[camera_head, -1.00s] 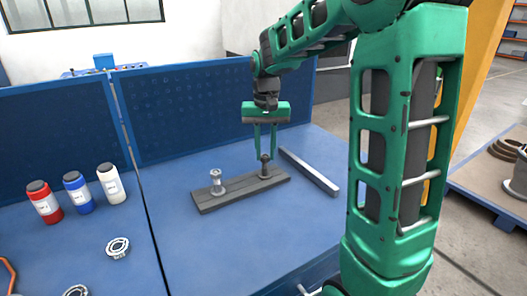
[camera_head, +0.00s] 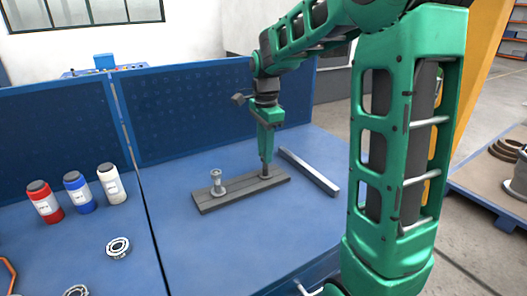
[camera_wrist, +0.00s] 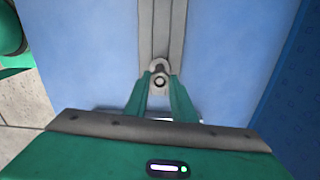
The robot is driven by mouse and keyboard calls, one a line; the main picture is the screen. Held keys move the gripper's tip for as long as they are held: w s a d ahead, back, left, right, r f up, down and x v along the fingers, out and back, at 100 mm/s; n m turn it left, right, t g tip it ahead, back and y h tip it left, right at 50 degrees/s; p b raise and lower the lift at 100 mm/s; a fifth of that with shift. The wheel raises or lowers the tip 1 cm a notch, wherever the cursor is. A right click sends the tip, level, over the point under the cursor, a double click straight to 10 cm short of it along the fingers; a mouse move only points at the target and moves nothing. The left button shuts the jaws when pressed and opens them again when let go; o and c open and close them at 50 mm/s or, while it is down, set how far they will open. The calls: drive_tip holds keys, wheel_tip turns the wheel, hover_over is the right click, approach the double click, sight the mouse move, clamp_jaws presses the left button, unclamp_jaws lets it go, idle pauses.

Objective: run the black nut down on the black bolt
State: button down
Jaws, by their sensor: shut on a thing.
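A dark grey base strip (camera_head: 238,192) lies on the blue bench and carries two upright bolts. The black bolt (camera_head: 266,174) stands at its right end, mostly hidden behind my fingers. My gripper (camera_head: 266,162) points straight down over it, its fingers low around the bolt's top. In the wrist view the fingertips (camera_wrist: 160,87) close from both sides on the black nut (camera_wrist: 160,82), with the bolt's end in its middle. How far down the nut sits is hidden. The silver bolt (camera_head: 217,183) with a light nut stands at the strip's left end, apart from my gripper.
A grey bar (camera_head: 310,173) lies on the bench right of the strip. Red, blue and white bottles (camera_head: 76,192) and bearing rings (camera_head: 118,247) are at left. A blue perforated panel (camera_head: 190,110) stands behind. The bench in front of the strip is clear.

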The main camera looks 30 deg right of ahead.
drive_tip(key=m, duration=0.8)
drive_tip(key=shift+m, duration=0.4)
drive_tip(key=c, duration=1.7)
unclamp_jaws()
drive_tip(key=shift+c, duration=0.2)
